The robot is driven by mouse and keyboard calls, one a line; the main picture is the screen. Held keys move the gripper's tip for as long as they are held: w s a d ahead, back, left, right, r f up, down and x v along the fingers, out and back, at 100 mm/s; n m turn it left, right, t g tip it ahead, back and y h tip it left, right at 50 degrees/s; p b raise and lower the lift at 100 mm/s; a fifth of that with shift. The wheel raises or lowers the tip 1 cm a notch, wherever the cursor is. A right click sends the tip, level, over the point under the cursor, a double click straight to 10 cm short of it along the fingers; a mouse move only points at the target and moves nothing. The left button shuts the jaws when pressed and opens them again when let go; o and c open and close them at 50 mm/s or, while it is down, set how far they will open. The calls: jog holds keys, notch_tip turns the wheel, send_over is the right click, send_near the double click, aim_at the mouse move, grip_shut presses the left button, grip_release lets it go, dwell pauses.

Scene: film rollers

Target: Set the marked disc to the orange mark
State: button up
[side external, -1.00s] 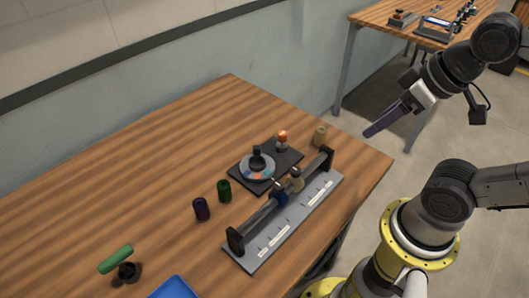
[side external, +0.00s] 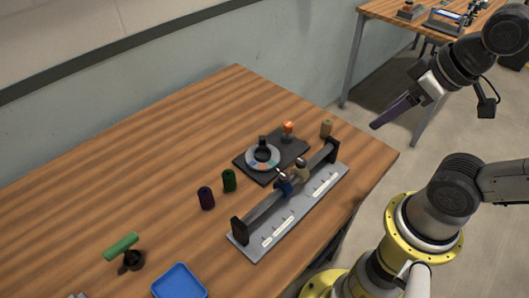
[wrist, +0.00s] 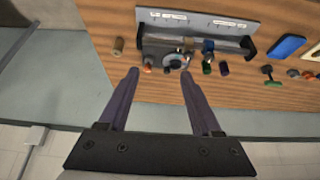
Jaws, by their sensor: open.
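The disc (side external: 262,157) is a pale ring with small coloured patches, around a dark centre with an upright black knob (side external: 263,141). It sits on a dark square plate (side external: 293,147) and also shows in the wrist view (wrist: 184,60). Some orange shows on the ring, but which patch is the mark is too small to tell. My gripper (side external: 376,126) is open and empty, in the air to the right of the disc and well apart from it. Its two purple fingers (wrist: 159,73) are spread in the wrist view.
An orange-topped post (side external: 288,128) stands on the plate's back corner, beside a tan cylinder (side external: 326,128). A grey rail fixture (side external: 247,240) lies in front. Green (side external: 229,180) and purple (side external: 206,197) cylinders, a green roller (side external: 121,246) and a blue tray (side external: 179,282) stand left.

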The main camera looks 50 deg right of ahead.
jog(key=shift+c, duration=0.7)
jog(key=w+r+m, duration=0.5)
jog(key=w+r, duration=0.1)
jog(key=m+g, duration=0.4)
jog(key=g, duration=0.2)
send_over(262, 137)
notch_tip(262, 137, down, 14)
notch_tip(262, 137, down, 14)
jog(key=shift+f, duration=0.1)
